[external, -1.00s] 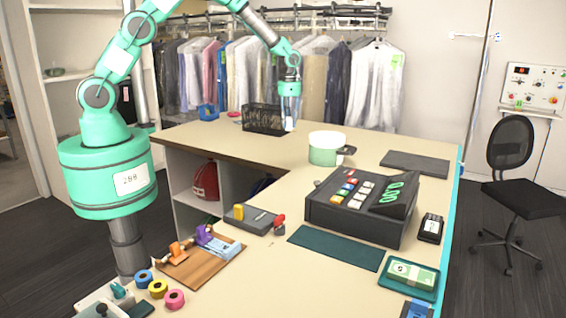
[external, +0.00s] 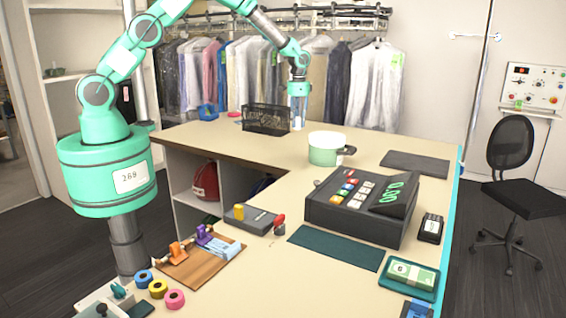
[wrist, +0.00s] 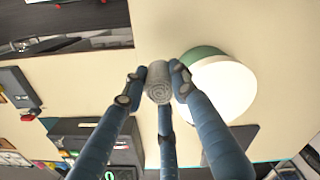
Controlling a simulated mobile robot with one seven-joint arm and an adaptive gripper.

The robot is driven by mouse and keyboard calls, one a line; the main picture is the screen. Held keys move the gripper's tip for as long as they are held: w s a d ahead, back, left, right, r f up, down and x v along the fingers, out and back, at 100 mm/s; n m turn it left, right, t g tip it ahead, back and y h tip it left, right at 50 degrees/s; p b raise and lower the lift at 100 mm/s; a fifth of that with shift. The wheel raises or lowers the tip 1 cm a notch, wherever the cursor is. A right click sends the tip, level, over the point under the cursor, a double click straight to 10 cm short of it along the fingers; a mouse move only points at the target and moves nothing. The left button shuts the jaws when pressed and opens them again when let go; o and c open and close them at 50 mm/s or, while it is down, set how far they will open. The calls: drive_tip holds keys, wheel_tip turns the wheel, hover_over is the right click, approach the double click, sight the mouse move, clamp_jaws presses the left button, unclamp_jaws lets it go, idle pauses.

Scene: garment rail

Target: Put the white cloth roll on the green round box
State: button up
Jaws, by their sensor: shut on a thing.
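The white cloth roll (wrist: 158,84) is held between the fingers of my gripper (wrist: 157,88) in the wrist view, its spiral end facing the camera. In the external view my gripper (external: 298,114) hangs fingers-down above the counter, and the roll shows only faintly between the fingers. The green round box (external: 323,156) has a white upper part and stands on the counter, to the right of and nearer the camera than my gripper. In the wrist view the box (wrist: 222,88) is just right of the roll, partly covered by a finger. Roll and box look apart.
A black wire basket (external: 266,119) stands left of my gripper. A dark cash register (external: 362,208) stands nearer the camera than the box, and a dark flat mat (external: 415,163) lies to its right. A rail of garments (external: 235,75) hangs behind.

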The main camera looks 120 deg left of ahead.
drive_tip(key=shift+w+a+f+p, duration=0.2)
drive_tip(key=shift+w+a+p, duration=0.2)
drive_tip(key=shift+w+a, duration=1)
drive_tip(key=shift+w+a+f+p, duration=0.15)
drive_tip(key=shift+w+a+p, duration=0.2)
drive_tip(key=shift+w+a, duration=1)
drive_tip(key=shift+w+a+f+p, duration=0.2)
drive_tip(key=shift+w+a+p, duration=0.35)
drive_tip(key=shift+a, duration=1.45)
drive_tip(key=shift+w+f, duration=0.1)
drive_tip(key=shift+f, duration=0.05)
drive_tip(key=shift+f+p, duration=0.4)
drive_tip(key=shift+f, duration=1.2)
drive_tip(key=shift+f, duration=0.1)
drive_tip(key=o, duration=0.8)
wheel_tip(320, 180, up, 12)
drive_tip(key=shift+r+b, duration=0.1)
drive_tip(key=shift+b, duration=1.15)
